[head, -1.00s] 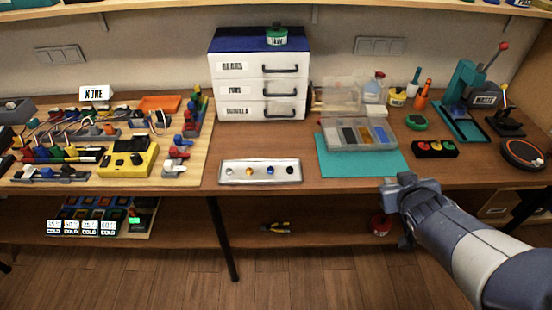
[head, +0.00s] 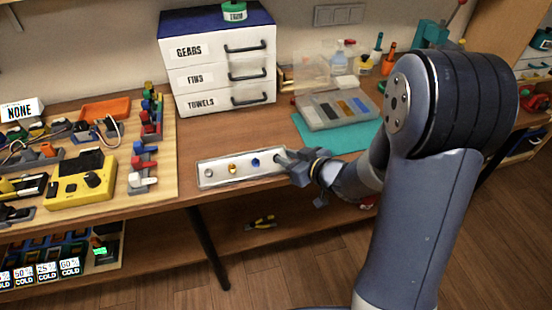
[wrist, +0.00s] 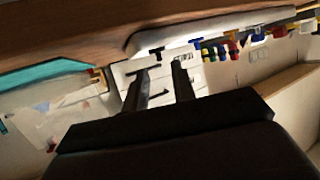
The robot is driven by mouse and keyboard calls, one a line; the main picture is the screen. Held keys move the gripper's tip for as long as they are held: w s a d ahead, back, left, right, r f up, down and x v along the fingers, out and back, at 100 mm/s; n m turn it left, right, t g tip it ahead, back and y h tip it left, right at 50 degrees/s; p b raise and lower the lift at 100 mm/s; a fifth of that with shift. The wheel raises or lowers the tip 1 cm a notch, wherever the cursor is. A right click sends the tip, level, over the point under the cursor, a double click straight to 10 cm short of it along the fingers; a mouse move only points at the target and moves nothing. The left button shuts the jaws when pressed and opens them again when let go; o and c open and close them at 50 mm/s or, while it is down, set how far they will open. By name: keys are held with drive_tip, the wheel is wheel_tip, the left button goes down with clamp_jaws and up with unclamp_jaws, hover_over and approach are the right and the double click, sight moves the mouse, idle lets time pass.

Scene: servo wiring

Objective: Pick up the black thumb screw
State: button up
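The light tray (head: 222,181) lies near the front edge of the table in the head view. It holds a silver screw (head: 209,173), a gold screw (head: 232,168) and a blue screw (head: 256,162). The black thumb screw's place is at the tray's right end, where my gripper (head: 282,157) covers it; I cannot make the screw out from the dark fingertips. In the wrist view my gripper (wrist: 160,78) shows two dark fingers with a gap between them and nothing clearly held. The tray also shows in the wrist view (wrist: 205,30), beyond the fingers.
A white drawer unit (head: 218,75) stands behind the tray. A teal mat (head: 345,138) with a clear compartment box (head: 335,108) lies to the right. A wooden board (head: 160,185) with a yellow device (head: 82,182) is at left. Bare table lies between tray and drawers.

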drive_tip(key=shift+x, duration=2.7)
drive_tip(key=shift+s+f, duration=0.1)
drive_tip(key=shift+c, duration=0.3)
clamp_jaws()
